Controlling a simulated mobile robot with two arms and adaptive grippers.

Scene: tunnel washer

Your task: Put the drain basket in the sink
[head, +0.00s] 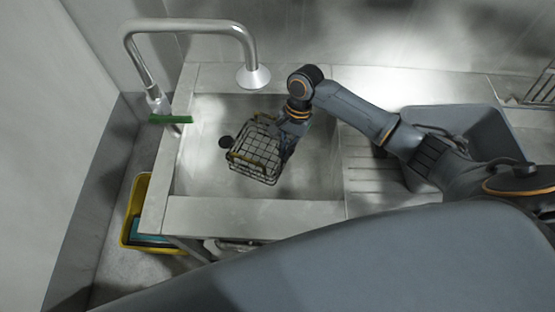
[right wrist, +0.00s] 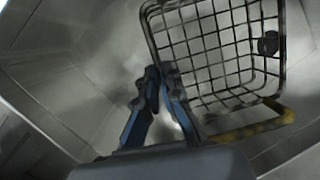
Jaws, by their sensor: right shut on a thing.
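The drain basket (head: 255,155) is a wire grid basket with yellow parts on its rim. In the head view it is over the sink basin (head: 205,180), next to the dark drain hole (head: 225,141). My right gripper (head: 284,143) is at the basket's right side, shut on it. In the right wrist view the basket (right wrist: 225,50) fills the upper right, and the blue fingers of my right gripper (right wrist: 165,78) meet at its near wall. I cannot tell whether the basket touches the sink floor. My left gripper is not in view.
A tall faucet (head: 190,25) arches over the sink's back left. A green-topped item (head: 170,119) is at the left rim. A grey bin (head: 470,120) stands on the ribbed drainboard at right. A yellow container (head: 130,225) is on the floor at left.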

